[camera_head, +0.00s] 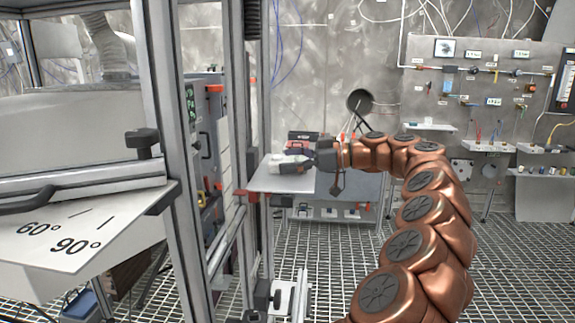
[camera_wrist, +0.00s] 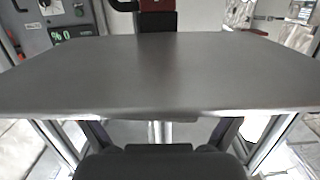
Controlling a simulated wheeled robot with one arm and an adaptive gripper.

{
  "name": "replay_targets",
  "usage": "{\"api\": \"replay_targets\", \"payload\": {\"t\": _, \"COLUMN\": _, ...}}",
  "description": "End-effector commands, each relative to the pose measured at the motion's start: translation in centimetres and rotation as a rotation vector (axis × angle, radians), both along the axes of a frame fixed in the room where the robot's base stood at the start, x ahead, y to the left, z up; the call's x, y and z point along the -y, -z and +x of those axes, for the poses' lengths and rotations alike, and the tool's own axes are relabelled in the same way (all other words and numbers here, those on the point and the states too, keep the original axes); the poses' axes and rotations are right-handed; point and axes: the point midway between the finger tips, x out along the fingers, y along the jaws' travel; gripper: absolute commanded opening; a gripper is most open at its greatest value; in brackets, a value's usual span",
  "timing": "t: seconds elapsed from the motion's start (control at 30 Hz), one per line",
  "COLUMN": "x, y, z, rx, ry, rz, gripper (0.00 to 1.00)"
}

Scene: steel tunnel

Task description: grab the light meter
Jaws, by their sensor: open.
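I cannot make out a light meter for certain in either view. My gripper (camera_head: 288,163) is at the end of the copper-coloured arm in the head view, pointing left over a small grey table (camera_head: 262,183). It is open, and I see nothing held in it. In the wrist view, the grey tabletop (camera_wrist: 160,75) fills the middle and its visible surface is bare. The dark gripper body (camera_wrist: 160,163) shows at the bottom edge, in front of the table's near edge; its fingertips are not clear there.
A dark and red box (camera_head: 302,137) stands at the table's back; it also shows in the wrist view (camera_wrist: 157,12). A metal frame (camera_head: 165,120) stands close on the left. An instrument panel (camera_head: 485,95) hangs at the right. Grating floor (camera_head: 520,260) is open at the right.

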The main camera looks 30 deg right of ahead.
Motion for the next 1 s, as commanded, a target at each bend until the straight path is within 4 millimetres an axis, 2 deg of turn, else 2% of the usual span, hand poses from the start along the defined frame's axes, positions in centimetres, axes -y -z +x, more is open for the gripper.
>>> {"api": "replay_targets", "payload": {"t": 0.07, "x": 0.01, "y": 0.00, "z": -0.01, "rx": 0.000, "ry": 0.000, "rz": 0.000, "gripper": 0.91}}
{"api": "replay_targets", "payload": {"t": 0.7, "x": -0.01, "y": -0.02, "z": -0.02, "rx": 0.000, "ry": -0.001, "rz": 0.000, "gripper": 0.26}}
{"api": "replay_targets", "payload": {"t": 1.0, "x": 0.02, "y": -0.26, "z": 0.01, "rx": 0.001, "ry": 0.000, "rz": -0.001, "gripper": 0.25}}
